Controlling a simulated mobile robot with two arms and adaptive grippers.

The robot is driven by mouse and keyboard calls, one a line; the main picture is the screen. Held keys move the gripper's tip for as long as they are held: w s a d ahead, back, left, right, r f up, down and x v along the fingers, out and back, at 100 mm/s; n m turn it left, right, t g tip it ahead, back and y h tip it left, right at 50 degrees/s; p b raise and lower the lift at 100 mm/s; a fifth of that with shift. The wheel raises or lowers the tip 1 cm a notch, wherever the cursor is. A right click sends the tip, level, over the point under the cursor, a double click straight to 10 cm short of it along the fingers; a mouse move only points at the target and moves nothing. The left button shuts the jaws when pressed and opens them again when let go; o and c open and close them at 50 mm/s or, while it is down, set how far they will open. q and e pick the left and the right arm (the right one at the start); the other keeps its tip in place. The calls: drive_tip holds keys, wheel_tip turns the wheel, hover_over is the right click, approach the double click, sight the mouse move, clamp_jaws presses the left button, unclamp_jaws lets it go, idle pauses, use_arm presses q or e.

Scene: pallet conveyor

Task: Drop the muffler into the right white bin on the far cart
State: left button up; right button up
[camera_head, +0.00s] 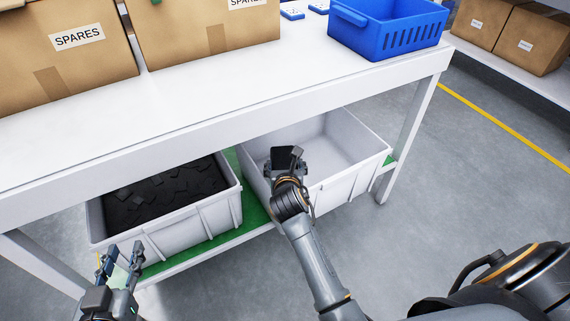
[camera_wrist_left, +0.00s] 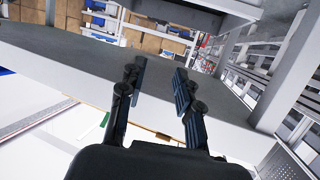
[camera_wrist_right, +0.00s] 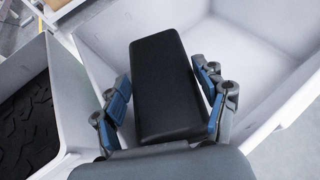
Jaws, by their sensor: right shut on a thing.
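The muffler (camera_wrist_right: 166,85) is a black, rounded block. In the right wrist view my right gripper (camera_wrist_right: 165,100) is shut on it, one finger on each side. In the head view my right gripper (camera_head: 284,172) holds the muffler (camera_head: 283,157) over the near left part of the right white bin (camera_head: 345,181). The inside of that bin that shows is bare and white. My left gripper (camera_head: 122,255) is open and empty, in front of the left bin; its spread fingers also show in the left wrist view (camera_wrist_left: 160,90).
The left white bin (camera_head: 196,226) holds dark flat pieces and stands beside the right one on the cart's green lower shelf (camera_head: 254,213). The white top shelf (camera_head: 200,95) overhangs both bins. It carries boxes marked SPARES (camera_head: 78,52) and a blue crate (camera_head: 386,37).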

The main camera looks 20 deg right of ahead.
drive_tip(key=shift+r, duration=0.1)
drive_tip(key=shift+f, duration=0.2)
use_arm(q)
drive_tip(key=shift+s+a+f+g, duration=0.15)
drive_tip(key=shift+s+f+g, duration=0.15)
drive_tip(key=shift+f, duration=0.2)
use_arm(e)
drive_tip(key=o, duration=1.8)
drive_tip(key=shift+f, duration=0.2)
